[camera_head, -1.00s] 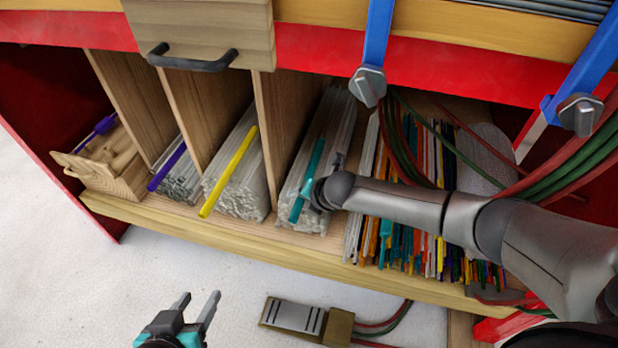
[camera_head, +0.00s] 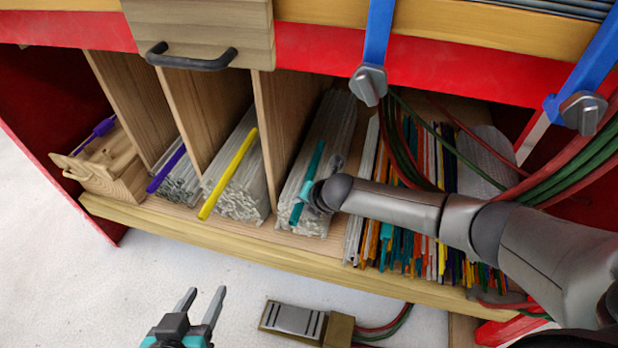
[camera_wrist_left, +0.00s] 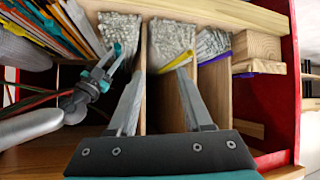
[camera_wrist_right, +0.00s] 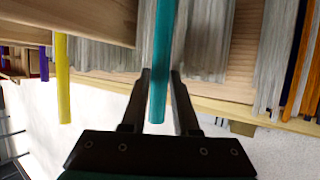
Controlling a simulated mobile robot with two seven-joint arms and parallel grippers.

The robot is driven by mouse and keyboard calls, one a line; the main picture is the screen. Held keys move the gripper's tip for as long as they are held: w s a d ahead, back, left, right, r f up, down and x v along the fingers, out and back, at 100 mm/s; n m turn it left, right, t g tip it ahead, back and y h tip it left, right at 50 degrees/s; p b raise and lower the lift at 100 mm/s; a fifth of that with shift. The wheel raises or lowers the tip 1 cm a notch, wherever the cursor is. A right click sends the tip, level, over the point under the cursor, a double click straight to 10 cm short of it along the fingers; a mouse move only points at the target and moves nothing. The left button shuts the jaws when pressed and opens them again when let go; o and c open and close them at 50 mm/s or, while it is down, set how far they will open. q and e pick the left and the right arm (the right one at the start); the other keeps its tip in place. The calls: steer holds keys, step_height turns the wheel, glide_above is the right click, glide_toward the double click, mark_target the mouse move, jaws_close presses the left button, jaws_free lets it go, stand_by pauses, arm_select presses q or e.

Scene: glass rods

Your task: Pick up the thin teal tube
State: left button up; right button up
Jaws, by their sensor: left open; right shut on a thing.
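The thin teal tube (camera_head: 310,173) lies on a bundle of clear glass rods in a shelf compartment, its near end towards the front edge. In the right wrist view the teal tube (camera_wrist_right: 161,60) runs between the fingers of my right gripper (camera_wrist_right: 160,75). My right gripper (camera_head: 304,196) is shut on it; in the head view the wrist partly hides the fingers. My left gripper (camera_head: 203,302) is open and empty, low in front of the shelf over the white floor; its fingers (camera_wrist_left: 160,95) also show in the left wrist view.
A yellow tube (camera_head: 229,173) and a purple tube (camera_head: 166,169) lie on rods in compartments to the left. Wooden dividers (camera_head: 263,110) separate them. Coloured rods (camera_head: 410,240) fill the right compartment. A foot pedal (camera_head: 293,320) stands on the floor.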

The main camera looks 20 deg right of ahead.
jaws_close()
steer(key=shift+r, duration=0.1)
